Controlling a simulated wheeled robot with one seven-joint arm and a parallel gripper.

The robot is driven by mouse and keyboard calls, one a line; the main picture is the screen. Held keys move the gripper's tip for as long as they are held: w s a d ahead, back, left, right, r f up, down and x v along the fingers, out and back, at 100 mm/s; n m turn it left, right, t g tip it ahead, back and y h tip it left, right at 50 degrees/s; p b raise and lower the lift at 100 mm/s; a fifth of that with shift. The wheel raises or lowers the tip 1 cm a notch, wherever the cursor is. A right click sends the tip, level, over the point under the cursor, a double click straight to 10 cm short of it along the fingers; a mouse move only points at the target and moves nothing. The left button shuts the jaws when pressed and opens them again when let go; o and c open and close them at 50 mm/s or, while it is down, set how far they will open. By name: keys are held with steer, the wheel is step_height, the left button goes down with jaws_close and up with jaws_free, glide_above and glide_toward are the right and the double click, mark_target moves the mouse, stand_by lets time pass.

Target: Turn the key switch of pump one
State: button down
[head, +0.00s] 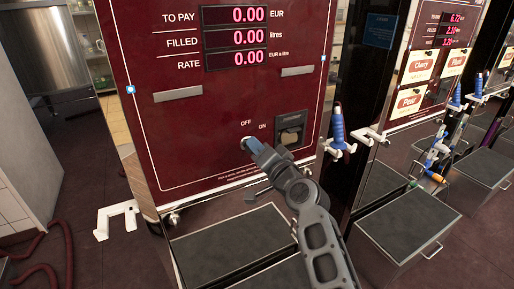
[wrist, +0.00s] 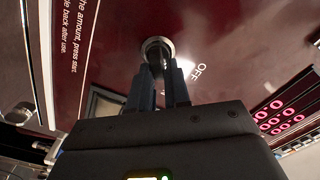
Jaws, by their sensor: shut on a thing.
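The dark red front panel of the nearest pump (head: 210,120) fills the middle of the head view. Its key switch (head: 246,141) sits low on the panel, beside the OFF and ON labels. In the wrist view the round metal key switch (wrist: 156,44) shows just beyond my fingertips. My gripper (head: 254,147) is at the switch, its fingers shut on the key, which they mostly hide. In the wrist view my gripper (wrist: 158,80) points straight at the switch. The key's exact angle is hidden. The pump display (head: 236,38) reads 0.00 on all lines.
A black slotted unit (head: 291,128) is just right of the switch. A blue nozzle (head: 338,128) hangs on a white holder further right. A grey platform (head: 228,240) juts out below the panel. A second pump (head: 432,60) stands at right. A red hose lies at left.

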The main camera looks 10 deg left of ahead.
steer(key=shift+d+f+m, duration=0.1)
steer(key=shift+m, duration=0.6)
steer(key=c, duration=1.2)
jaws_free()
steer(key=shift+o, duration=0.2)
steer(key=v, duration=0.7)
steer(key=shift+s+d, duration=0.25)
steer(key=shift+s, duration=0.05)
